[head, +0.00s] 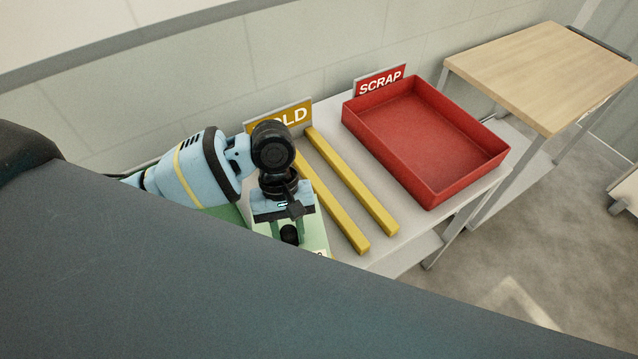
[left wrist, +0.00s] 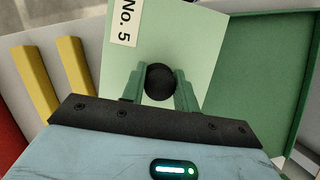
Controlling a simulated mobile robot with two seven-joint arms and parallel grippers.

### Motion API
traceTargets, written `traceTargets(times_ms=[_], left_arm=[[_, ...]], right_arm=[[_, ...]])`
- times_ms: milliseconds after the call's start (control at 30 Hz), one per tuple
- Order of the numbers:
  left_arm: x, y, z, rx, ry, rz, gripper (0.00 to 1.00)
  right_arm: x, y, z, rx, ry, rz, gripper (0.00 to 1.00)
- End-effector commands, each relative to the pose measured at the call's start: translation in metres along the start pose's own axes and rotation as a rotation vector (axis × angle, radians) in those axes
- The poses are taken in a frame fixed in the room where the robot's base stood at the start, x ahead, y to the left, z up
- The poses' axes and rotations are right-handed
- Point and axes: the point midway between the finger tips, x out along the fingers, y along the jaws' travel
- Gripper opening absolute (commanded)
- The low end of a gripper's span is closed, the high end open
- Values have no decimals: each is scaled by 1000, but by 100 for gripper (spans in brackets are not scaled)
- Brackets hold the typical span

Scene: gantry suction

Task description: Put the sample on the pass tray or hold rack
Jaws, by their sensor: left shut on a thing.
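The sample is a pale green plate (left wrist: 200,40) with a black knob and a "No. 5" label. My left gripper (head: 290,229) is shut on the knob, which shows between its fingers in the left wrist view. In the head view the plate (head: 317,232) is partly hidden below the gripper, just left of the yellow bars of the hold rack (head: 352,180). The green pass tray (left wrist: 262,60) is right of the plate in the left wrist view, and the plate overlaps its near side there. I cannot tell whether the plate touches anything beneath. My right gripper is out of view.
A red scrap tray (head: 430,140), empty, stands right of the hold rack on the grey table. The "HOLD" sign (head: 293,115) is partly covered by my left arm. A wooden-topped table (head: 545,70) stands at the far right. The wall runs behind.

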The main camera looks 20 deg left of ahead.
Motion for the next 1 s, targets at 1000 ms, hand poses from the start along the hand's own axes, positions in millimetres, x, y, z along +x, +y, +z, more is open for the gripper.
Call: traceTargets(times_ms=[1000], left_arm=[[-25, 68, -50, -335, -23, 120, 0]], right_arm=[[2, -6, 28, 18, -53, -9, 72]])
